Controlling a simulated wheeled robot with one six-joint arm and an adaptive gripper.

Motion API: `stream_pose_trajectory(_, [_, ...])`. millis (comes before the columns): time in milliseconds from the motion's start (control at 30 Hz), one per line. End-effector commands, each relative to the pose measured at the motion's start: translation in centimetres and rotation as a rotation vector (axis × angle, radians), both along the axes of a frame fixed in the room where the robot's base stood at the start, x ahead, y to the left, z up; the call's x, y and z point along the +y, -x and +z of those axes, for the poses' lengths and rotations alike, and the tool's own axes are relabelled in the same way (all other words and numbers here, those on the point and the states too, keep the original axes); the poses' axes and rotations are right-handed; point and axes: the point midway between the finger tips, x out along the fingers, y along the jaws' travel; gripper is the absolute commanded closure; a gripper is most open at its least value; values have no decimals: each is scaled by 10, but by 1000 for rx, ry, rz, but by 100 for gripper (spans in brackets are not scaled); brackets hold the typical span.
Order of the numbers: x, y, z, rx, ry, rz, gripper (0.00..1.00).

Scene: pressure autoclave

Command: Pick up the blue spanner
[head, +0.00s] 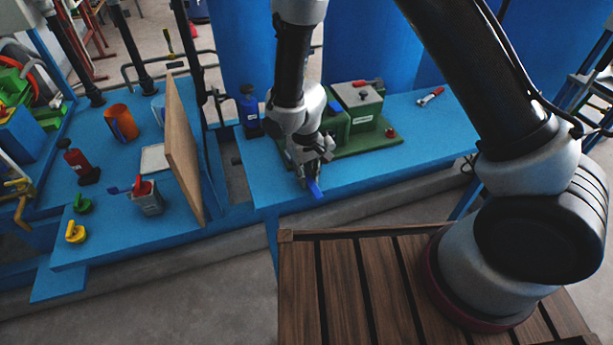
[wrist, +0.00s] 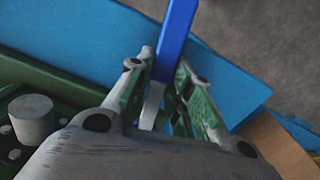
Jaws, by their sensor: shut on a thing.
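The blue spanner (head: 315,189) is at the end of my arm, over the front edge of the blue bench. In the wrist view its blue handle (wrist: 177,35) points away from the gripper and its grey metal part lies between the fingers. My gripper (head: 307,170) is shut on the spanner, and it also shows in the wrist view (wrist: 160,95). The spanner's inner end is hidden by the gripper body. I cannot tell exactly how high the spanner is above the bench.
A green machine (head: 357,112) stands just behind my gripper. A red-handled spanner (head: 431,96) lies on the bench (head: 430,140) at right. An upright wooden board (head: 184,150) stands at left, beyond a gap. Beside it are a grey box (head: 147,203) and an orange cup (head: 121,122).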

Motion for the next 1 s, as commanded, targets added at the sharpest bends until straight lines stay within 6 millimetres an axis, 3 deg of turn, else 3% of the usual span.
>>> stream_pose_trajectory(167, [1, -1, 25, -3, -4, 0, 100])
stream_pose_trajectory(700, [1, -1, 139, -5, -4, 1, 100])
stream_pose_trajectory(1000, [0, 0, 172, 0, -1, 0, 100])
